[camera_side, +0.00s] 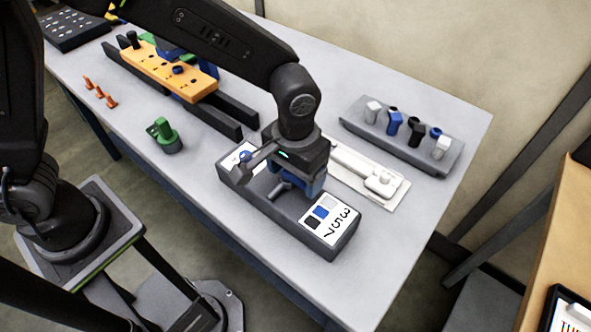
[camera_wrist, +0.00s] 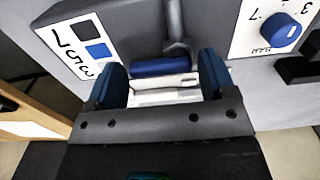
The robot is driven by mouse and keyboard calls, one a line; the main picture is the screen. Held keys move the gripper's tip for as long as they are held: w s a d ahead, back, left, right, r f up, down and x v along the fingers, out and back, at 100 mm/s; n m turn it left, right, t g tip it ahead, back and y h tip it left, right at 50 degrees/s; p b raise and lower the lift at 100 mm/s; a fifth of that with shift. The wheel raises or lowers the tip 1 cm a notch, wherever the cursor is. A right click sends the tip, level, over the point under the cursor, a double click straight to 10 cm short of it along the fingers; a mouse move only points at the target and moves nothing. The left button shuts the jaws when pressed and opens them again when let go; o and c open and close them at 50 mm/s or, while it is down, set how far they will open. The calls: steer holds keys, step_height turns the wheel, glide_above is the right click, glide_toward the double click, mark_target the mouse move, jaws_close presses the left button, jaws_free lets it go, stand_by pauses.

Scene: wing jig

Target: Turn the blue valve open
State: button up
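A dark grey box (camera_side: 262,204) lies on the table with a blue round knob (camera_side: 246,156) on a white label at one end; the knob also shows at upper right in the wrist view (camera_wrist: 280,30). A grey lever (camera_side: 280,188) rises from the box's middle. In the wrist view a grey stem (camera_wrist: 177,30) meets a blue bar (camera_wrist: 160,67). I cannot tell whether the bar or the knob is the valve. My gripper (camera_side: 306,190) is low over the box; in the wrist view its blue fingers (camera_wrist: 162,80) stand apart on either side of the bar. Contact is unclear.
A numbered label (camera_side: 325,217) is on the box's near end. A white part (camera_side: 365,177) lies behind the box, and a grey rack (camera_side: 400,145) holds several small blocks. A green part (camera_side: 166,135) and an orange fixture (camera_side: 165,70) stand left. The table's front right is clear.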

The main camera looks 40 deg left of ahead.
steer(key=c, duration=0.6)
steer(key=m, duration=0.3)
steer(key=s+m, duration=0.1)
steer(key=m, duration=0.2)
steer(key=shift+a+m, duration=0.15)
steer(key=shift+m, duration=0.15)
steer(key=m, duration=0.5)
steer(key=shift+s+a+m, duration=0.3)
steer(key=shift+s+a, duration=0.05)
steer(key=m, duration=0.3)
steer(key=a+m, duration=0.1)
steer(key=m, duration=0.1)
steer(key=shift+s+m, duration=0.1)
steer(key=shift+m, duration=0.3)
steer(key=o, duration=0.9)
